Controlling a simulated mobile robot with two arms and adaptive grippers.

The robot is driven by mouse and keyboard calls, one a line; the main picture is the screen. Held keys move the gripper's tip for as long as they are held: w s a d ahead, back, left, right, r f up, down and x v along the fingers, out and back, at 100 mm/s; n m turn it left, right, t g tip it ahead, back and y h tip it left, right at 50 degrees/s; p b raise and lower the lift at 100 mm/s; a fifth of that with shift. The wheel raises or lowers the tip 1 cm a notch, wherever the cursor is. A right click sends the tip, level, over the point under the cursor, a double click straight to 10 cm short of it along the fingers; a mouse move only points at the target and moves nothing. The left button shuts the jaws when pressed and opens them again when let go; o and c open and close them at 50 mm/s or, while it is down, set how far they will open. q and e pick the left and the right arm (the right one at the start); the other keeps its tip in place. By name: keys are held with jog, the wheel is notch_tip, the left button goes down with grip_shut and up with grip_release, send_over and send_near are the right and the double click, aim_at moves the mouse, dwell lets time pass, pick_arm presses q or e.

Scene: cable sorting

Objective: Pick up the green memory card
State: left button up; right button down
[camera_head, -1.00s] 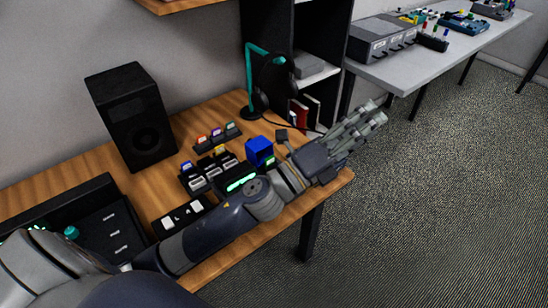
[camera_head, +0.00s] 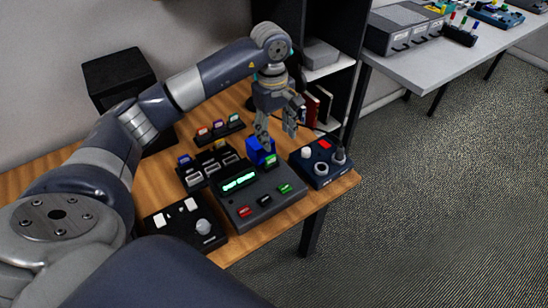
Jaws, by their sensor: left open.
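A small green-topped card (camera_head: 234,118) stands at the right end of a dark holder (camera_head: 216,132) on the wooden desk, beside a purple and a red one. Another small green piece (camera_head: 271,160) shows at the front of the blue block (camera_head: 257,153); I cannot tell whether it is a card. My left gripper (camera_head: 276,139) points down over the desk, right of the card holder. Its fingers are apart, just above and beside the blue block, with nothing seen between them. My right gripper is out of view.
A console with a lit green display (camera_head: 257,203) sits in front of the blue block. A knobbed box (camera_head: 322,163) stands at right, a switch box (camera_head: 184,226) at left, and a slotted rack (camera_head: 208,171) behind. A black speaker (camera_head: 118,72) is partly hidden by my arm.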

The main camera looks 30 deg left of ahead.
aim_at(271, 157)
pick_arm(q)
jog(key=shift+y, duration=0.3)
jog(key=f, duration=0.3)
jog(key=a+f+p, duration=0.1)
jog(key=f, duration=0.2)
jog(key=f+p, duration=0.1)
jog(key=f, duration=0.2)
jog(key=shift+a+f, duration=0.1)
jog(key=shift+a, duration=0.25)
jog(key=shift+f, duration=0.5)
jog(key=c, duration=0.9)
